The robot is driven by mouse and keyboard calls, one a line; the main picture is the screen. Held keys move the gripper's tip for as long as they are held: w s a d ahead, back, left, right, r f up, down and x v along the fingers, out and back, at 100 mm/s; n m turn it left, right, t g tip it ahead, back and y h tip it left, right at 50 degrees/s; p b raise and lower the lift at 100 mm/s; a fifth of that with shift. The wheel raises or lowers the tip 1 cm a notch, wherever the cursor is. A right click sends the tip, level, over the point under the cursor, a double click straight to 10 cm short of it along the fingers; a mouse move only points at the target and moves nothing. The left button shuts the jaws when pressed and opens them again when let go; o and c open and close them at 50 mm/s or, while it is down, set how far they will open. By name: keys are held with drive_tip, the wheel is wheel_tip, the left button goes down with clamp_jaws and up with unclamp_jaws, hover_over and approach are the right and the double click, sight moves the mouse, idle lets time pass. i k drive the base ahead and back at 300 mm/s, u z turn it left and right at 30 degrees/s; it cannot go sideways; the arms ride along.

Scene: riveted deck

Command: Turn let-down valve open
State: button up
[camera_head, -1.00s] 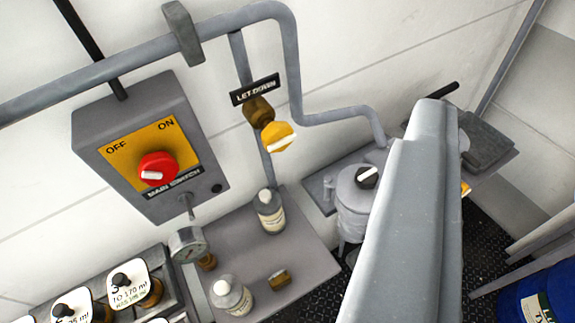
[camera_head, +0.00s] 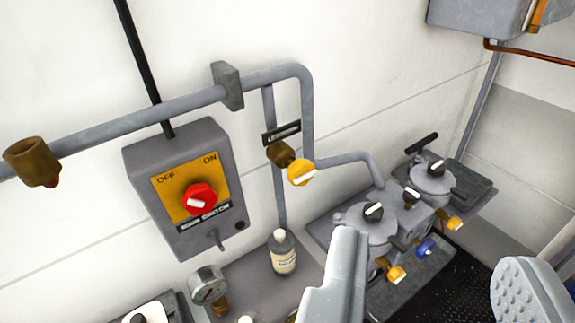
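The let-down valve has a round yellow knob (camera_head: 301,173) with a white pointer mark, on a brass body (camera_head: 280,153). It sits on a thin vertical grey pipe, just under a small black label (camera_head: 281,134), left of the larger bent pipe. My gripper (camera_head: 432,250) is at the lower right, its two grey fingers spread wide apart with nothing held between them. The left finger is below and right of the yellow knob, clear of it in the picture. The knob is fully visible.
A main switch box (camera_head: 190,190) with a red knob hangs left of the valve. A bottle (camera_head: 283,253) and a pressure gauge (camera_head: 208,284) stand below. Grey vessels (camera_head: 366,232) with yellow and blue taps are at right. A grey pipe (camera_head: 150,110) runs along the white wall.

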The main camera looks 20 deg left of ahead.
sight(300, 171)
drive_tip(key=i, duration=0.85)
drive_tip(key=z, duration=0.1)
